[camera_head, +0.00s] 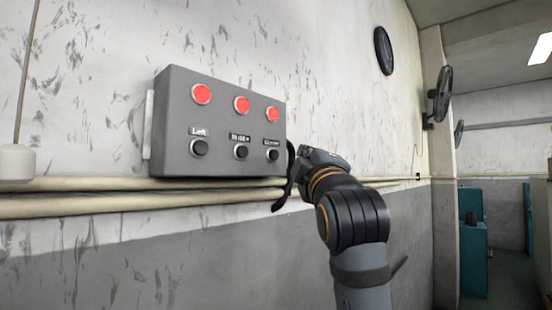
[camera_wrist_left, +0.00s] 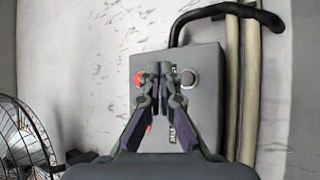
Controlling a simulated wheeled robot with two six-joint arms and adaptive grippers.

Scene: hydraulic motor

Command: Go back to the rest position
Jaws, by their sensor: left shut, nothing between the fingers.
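A grey control box (camera_head: 172,120) is fixed to the wall in the head view. It has three red round lamps (camera_head: 242,105) along the top and three black knobs (camera_head: 241,152) below them, each under a label. My left gripper (camera_head: 318,160) is just right of the box at knob height; its fingertips are hard to make out there. In the left wrist view the left gripper (camera_wrist_left: 162,72) is shut and empty. Its fingers cover part of the box (camera_wrist_left: 208,110), between a red lamp (camera_wrist_left: 139,80) and a knob (camera_wrist_left: 188,79). My right gripper is out of view.
A dark curved bar (camera_head: 289,178) is at the box's right end, close to my left gripper. Pale pipes (camera_head: 80,203) run along the wall under the box. A caged fan (camera_wrist_left: 22,140) shows at lower left in the wrist view. Teal cabinets (camera_head: 473,258) stand far right.

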